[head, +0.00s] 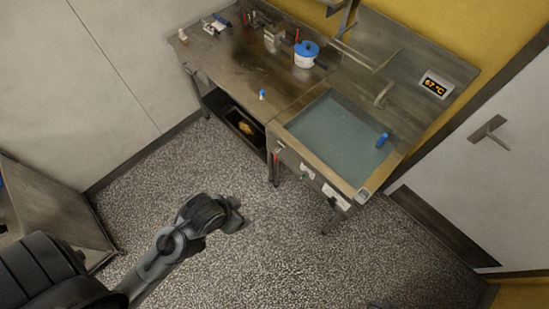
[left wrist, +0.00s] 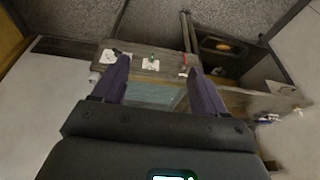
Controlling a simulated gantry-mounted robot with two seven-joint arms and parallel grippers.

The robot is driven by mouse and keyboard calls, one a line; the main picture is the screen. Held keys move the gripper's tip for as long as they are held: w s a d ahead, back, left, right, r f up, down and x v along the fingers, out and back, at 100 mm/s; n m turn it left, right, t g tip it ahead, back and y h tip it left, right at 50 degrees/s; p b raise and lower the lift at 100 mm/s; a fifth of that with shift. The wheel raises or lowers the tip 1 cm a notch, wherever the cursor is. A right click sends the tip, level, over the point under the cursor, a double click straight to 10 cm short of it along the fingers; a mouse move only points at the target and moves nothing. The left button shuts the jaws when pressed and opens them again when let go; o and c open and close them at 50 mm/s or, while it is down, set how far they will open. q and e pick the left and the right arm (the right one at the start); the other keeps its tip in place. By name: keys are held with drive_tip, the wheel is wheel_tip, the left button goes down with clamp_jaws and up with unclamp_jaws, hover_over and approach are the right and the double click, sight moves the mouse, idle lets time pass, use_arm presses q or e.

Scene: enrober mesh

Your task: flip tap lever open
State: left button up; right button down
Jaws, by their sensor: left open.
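My left gripper (head: 238,214) hangs over the speckled floor in the head view, in front of the steel bench and apart from it. In the left wrist view its two dark fingers (left wrist: 158,66) are spread and nothing is between them. Beyond them shows the front panel (left wrist: 135,62) of the basin unit. A small red part (head: 276,152) stands at the panel's left end in the head view; I cannot tell if it is the tap lever. It seems to show in the left wrist view too (left wrist: 185,60). My right gripper is not in view.
The basin (head: 325,95) holds bluish liquid, with a blue object (head: 382,140) at its right. A blue-lidded pot (head: 306,56) and small items stand on the bench. A shelf (head: 232,118) lies below. The floor around my gripper is clear.

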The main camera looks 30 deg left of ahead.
use_arm(q)
drive_tip(key=shift+w+m, duration=0.1)
drive_tip(key=shift+m, duration=0.2)
drive_tip(key=c, duration=0.5)
drive_tip(key=shift+w+r+m+t, duration=0.2)
drive_tip(key=shift+w+m+t, duration=0.25)
drive_tip(key=shift+w, duration=0.1)
drive_tip(key=shift+w+r+m+t, duration=0.15)
drive_tip(key=shift+w+m+t, duration=0.2)
drive_tip(key=shift+w+m, duration=0.15)
drive_tip(key=c, duration=0.5)
drive_tip(key=w, duration=0.1)
drive_tip(key=w+m+t, duration=0.1)
drive_tip(key=w+f+m+t, duration=0.1)
drive_tip(key=shift+w+a+f, duration=0.1)
drive_tip(key=shift+w+a, duration=0.15)
drive_tip(key=shift+w, duration=0.15)
clamp_jaws()
drive_tip(key=w+a+f+m+t+y+b, duration=0.1)
drive_tip(key=w+f+b, duration=0.5)
drive_tip(key=f+b, duration=0.9)
drive_tip(key=w+f+m+t+y+b, duration=0.3)
drive_tip(key=w+f+t+b, duration=0.2)
drive_tip(key=f+b, duration=1.1)
drive_tip(key=w+a+f+m+t+y+b, duration=0.1)
drive_tip(key=w+f+m+t+y+b, duration=0.2)
drive_tip(key=w+f+b, duration=0.6)
wheel_tip(320, 180, down, 7)
drive_tip(key=b, duration=0.9)
drive_tip(key=shift+a, duration=0.3)
